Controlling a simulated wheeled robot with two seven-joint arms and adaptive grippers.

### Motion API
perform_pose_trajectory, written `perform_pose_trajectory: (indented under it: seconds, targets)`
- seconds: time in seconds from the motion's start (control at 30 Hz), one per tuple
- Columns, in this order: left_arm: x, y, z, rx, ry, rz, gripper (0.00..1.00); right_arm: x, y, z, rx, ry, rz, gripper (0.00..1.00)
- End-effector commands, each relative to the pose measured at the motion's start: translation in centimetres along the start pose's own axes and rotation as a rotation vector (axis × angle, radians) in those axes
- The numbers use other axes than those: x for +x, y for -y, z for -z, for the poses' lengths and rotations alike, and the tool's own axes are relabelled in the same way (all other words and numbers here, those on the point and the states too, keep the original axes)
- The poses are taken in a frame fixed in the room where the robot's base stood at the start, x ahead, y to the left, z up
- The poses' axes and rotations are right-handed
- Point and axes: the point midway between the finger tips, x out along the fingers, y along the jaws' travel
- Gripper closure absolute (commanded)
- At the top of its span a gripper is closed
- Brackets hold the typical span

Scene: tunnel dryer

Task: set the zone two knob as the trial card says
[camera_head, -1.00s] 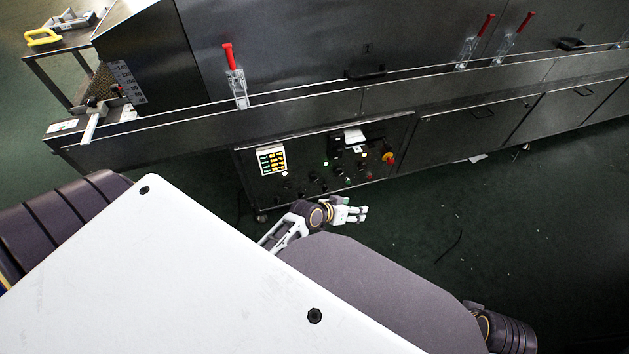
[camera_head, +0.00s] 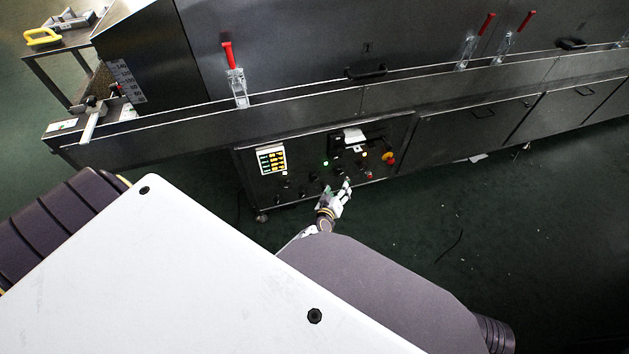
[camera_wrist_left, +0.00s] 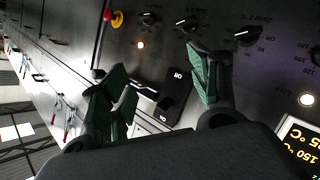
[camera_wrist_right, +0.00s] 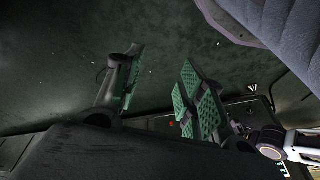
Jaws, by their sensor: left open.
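The control panel (camera_head: 310,160) sits low on the dryer's front. In the left wrist view, a black knob with a white pointer (camera_wrist_left: 248,37) is beside small upside-down lettering that seems to say zone 2, though it is hard to read. More pointer knobs (camera_wrist_left: 187,23) (camera_wrist_left: 150,19) are in the same row. My left gripper (camera_head: 346,186) is in front of the panel's lower part; in its wrist view its fingers (camera_wrist_left: 160,85) are apart and empty. A white card (camera_head: 354,136) is at the panel's top; its text is unreadable. My right gripper (camera_wrist_right: 158,90) is open and empty.
A lit yellow-digit display (camera_head: 271,159), a red emergency button on yellow (camera_head: 389,158) and a black rocker switch (camera_wrist_left: 173,95) are on the panel. Red-handled clamps (camera_head: 237,88) stand above. The dark green floor (camera_head: 480,240) is mostly clear.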

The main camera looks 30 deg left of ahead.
Motion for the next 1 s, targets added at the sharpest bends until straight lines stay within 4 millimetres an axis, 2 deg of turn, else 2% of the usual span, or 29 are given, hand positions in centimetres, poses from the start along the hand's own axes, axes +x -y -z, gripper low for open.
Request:
perform_pose_trajectory:
  seconds: [0.3, 0.5, 0.67, 1.0]
  targets:
    - [0.1, 6.4, -0.9, -0.075, -0.149, 0.239, 0.38, 1.5, 0.6, -0.6, -0.004, 0.011, 0.014, 0.6]
    - [-0.7, 9.2, -1.4, -0.09, -0.207, 0.356, 0.38, 2.1, 0.9, -0.9, -0.005, 0.014, 0.02, 0.6]
    - [-1.1, 9.9, -1.5, -0.094, -0.224, 0.39, 0.38, 2.2, 0.9, -0.9, -0.006, 0.015, 0.021, 0.6]
    - [-1.1, 10.0, -1.5, -0.093, -0.224, 0.39, 0.38, 2.2, 0.9, -0.9, -0.006, 0.015, 0.021, 0.6]
